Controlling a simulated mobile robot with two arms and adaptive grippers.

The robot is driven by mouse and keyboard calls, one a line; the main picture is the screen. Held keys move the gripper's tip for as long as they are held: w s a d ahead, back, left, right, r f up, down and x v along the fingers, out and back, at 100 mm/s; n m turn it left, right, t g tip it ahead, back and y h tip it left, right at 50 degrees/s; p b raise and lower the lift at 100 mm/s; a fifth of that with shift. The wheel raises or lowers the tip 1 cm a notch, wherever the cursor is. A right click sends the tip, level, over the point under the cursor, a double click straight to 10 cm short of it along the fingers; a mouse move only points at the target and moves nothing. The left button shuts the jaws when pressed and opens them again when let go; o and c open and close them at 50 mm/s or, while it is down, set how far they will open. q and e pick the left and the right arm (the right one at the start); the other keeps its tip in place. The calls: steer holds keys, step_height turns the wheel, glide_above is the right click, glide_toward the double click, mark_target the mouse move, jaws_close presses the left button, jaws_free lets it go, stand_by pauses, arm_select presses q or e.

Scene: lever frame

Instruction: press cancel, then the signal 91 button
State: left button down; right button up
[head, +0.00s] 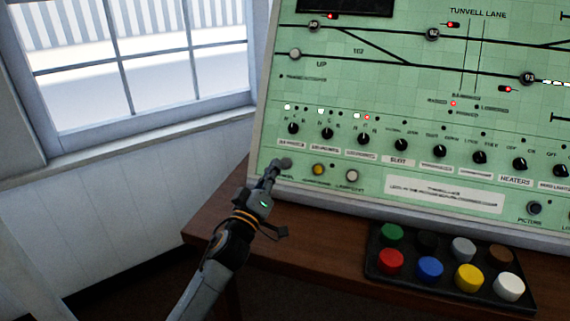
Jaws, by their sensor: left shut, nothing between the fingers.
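A green signal panel (400,125) fills the right of the head view. My left gripper (285,163) is shut and empty, its tip over the panel's lower left corner. It hides what lies behind it, and a partly covered label there is too blurred to read. I cannot tell whether the tip touches the panel. Round numbered buttons sit on the track lines: one at the upper left (314,26), one at the upper middle (432,34) and one at the right (527,78). Their numbers are too small to read surely. My right gripper is out of view.
A yellow button (318,169) and a pale button (352,175) sit just right of my gripper. A row of black knobs (440,151) runs above. A black tray (378,268) of coloured round pieces lies on the wooden desk (300,235). A window (130,60) is left.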

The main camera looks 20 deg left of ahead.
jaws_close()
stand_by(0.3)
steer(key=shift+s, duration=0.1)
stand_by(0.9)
